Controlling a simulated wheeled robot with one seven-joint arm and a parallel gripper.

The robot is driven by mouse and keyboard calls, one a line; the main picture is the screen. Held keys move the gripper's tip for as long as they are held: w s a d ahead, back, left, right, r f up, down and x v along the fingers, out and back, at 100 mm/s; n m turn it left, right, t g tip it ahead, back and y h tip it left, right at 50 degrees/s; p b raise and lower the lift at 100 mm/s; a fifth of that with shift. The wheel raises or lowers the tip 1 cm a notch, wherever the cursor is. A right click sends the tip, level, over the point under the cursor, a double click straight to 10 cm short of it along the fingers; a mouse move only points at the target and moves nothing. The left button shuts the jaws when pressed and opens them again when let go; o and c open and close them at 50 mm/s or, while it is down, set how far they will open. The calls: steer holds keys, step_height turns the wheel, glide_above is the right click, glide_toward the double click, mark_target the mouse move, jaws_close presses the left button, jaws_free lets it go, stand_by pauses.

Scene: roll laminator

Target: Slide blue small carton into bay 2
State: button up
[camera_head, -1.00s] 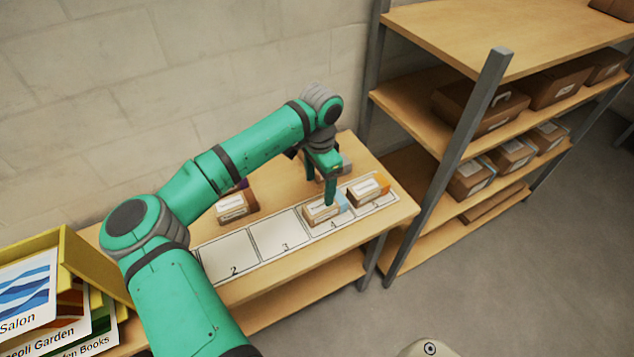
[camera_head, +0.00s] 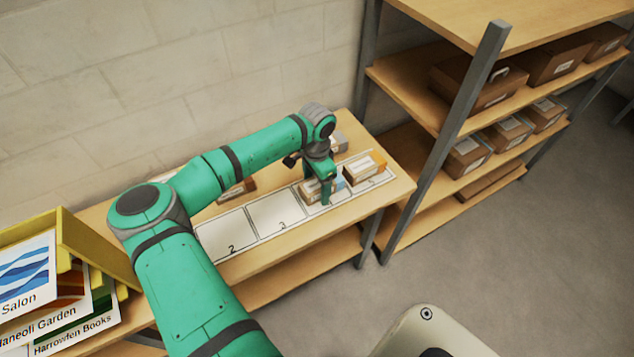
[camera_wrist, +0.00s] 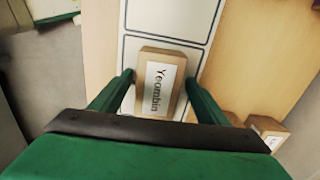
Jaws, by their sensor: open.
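The blue small carton (camera_head: 307,189), a brown box with a white label and a light blue end, lies in bay 4 of the numbered strip. My gripper (camera_head: 321,196) is down at this carton and partly hides it. In the wrist view the carton (camera_wrist: 160,82) lies between the two fingers of my open gripper (camera_wrist: 158,80), with its label facing up. Whether either finger touches it I cannot tell. Bay 2 (camera_head: 228,235) is empty, at the left of the strip.
Bay 3 (camera_head: 275,215) is empty. An orange-ended carton (camera_head: 365,168) sits in the bay right of bay 4. Another carton (camera_head: 237,191) lies behind the strip, partly hidden by my arm. A yellow holder (camera_head: 85,245) stands left; a shelf rack (camera_head: 440,165) stands right.

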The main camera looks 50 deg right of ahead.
mark_target(305, 188)
steer(key=shift+w+d, duration=0.1)
steer(key=shift+c, duration=0.4)
steer(key=c, duration=1)
steer(key=shift+s, duration=0.35)
steer(key=shift+c, duration=0.7)
steer(key=shift+w+a, duration=0.3)
steer(key=shift+a, duration=0.35)
steer(key=shift+w+a, duration=0.25)
steer(key=shift+a, duration=0.35)
steer(key=shift+w+a, duration=0.3)
steer(key=shift+a, duration=0.35)
steer(key=shift+w+a, duration=0.15)
steer(key=shift+a, duration=0.4)
steer(key=shift+s+a, duration=0.1)
steer(key=shift+s, duration=0.1)
